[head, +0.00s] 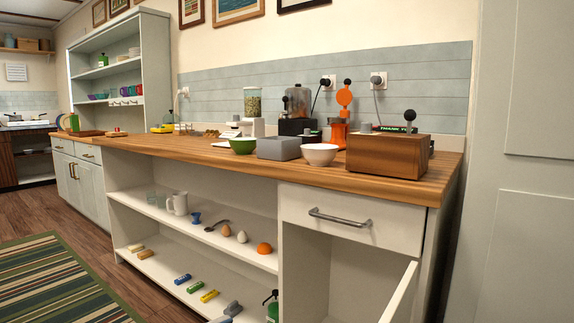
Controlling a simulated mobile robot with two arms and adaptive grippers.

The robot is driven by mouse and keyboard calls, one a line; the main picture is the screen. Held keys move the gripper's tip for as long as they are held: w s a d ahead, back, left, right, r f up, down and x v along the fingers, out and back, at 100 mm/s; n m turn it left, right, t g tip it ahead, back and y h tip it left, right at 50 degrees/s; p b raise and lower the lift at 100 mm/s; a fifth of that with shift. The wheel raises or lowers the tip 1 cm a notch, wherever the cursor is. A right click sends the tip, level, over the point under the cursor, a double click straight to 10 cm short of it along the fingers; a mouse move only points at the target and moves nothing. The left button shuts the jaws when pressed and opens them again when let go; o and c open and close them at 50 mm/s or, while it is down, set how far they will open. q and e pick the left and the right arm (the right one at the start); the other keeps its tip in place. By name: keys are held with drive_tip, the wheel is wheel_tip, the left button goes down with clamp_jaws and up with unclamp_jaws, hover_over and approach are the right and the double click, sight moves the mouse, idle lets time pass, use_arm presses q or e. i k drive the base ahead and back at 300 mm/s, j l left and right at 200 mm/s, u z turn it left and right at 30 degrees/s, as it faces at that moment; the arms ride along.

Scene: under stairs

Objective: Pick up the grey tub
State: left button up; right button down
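The grey tub (279,149) is a low, box-like grey container on the wooden counter (400,187). It sits between a green bowl (243,146) on its left and a white bowl (319,155) on its right, very close to both. I cannot tell whether they touch it. Its inside is hard to make out from here. Neither of my grippers shows in the head view.
A wooden box (388,156) stands to the right, near the counter's end. Appliances, including an orange one (341,115), stand behind the tub. Below, a cabinet door (400,294) hangs open. Open shelves (195,238) hold small items. A striped rug (60,280) lies on the floor.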

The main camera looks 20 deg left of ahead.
sight(278, 148)
drive_tip(key=j+z, duration=0.15)
drive_tip(key=j, duration=0.25)
drive_tip(key=k+j+z, duration=0.1)
drive_tip(key=j, duration=0.3)
drive_tip(key=i+j+z, duration=0.15)
drive_tip(key=j, duration=0.25)
drive_tip(key=i+j+z, duration=0.15)
drive_tip(key=j, duration=0.25)
drive_tip(key=i+j+z, duration=0.15)
drive_tip(key=j, duration=0.25)
drive_tip(key=j+z, duration=0.15)
drive_tip(key=j, duration=0.25)
